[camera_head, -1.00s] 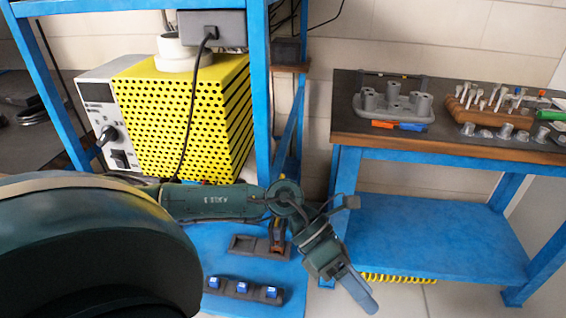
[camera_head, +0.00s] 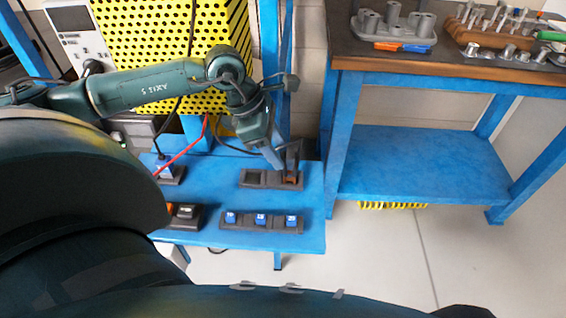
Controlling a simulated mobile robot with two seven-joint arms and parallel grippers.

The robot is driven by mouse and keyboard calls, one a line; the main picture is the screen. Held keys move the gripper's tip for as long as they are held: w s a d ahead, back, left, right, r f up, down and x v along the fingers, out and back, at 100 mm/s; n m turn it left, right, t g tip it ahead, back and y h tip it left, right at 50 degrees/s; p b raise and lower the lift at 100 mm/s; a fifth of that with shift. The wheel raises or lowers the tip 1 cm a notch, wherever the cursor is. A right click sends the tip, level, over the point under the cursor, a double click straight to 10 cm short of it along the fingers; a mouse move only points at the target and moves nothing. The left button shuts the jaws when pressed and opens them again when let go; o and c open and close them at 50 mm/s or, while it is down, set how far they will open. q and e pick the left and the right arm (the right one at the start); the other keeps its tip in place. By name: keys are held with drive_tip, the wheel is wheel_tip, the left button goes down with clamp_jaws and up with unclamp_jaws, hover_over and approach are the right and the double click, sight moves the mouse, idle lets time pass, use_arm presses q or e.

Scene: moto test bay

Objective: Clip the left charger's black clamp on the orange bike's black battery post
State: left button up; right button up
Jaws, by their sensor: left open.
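My left gripper (camera_head: 276,160) hangs over the back of the blue bench, pointing down and to the right. It is open, and I see nothing held in it. Its finger tips are close to a dark two-slot tray (camera_head: 262,186). A dark upright piece with an orange part (camera_head: 291,179) stands in the tray's right slot; I cannot tell whether a finger touches it. I cannot make out the black clamp, the orange bike or its battery post. My right gripper is not in view.
The blue bench (camera_head: 212,190) also bears a dark strip with blue-labelled blocks (camera_head: 260,220) and a small dark box (camera_head: 184,214). A red cable (camera_head: 185,150) runs across its left. A yellow perforated unit (camera_head: 150,35) stands behind. A wooden-topped bench (camera_head: 455,69) is at right.

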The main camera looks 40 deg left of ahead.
sight(294, 167)
use_arm(q)
drive_tip(key=shift+d, duration=0.1)
drive_tip(key=shift+x, duration=1.15)
drive_tip(key=x, duration=0.4)
drive_tip(key=shift+w+d+r, duration=0.1)
drive_tip(key=shift+w+r, duration=0.05)
drive_tip(key=shift+w, duration=0.25)
drive_tip(key=shift+w+d+f+p, duration=0.2)
drive_tip(key=shift+f+p, duration=0.1)
drive_tip(key=shift+f, duration=0.3)
drive_tip(key=c, duration=1)
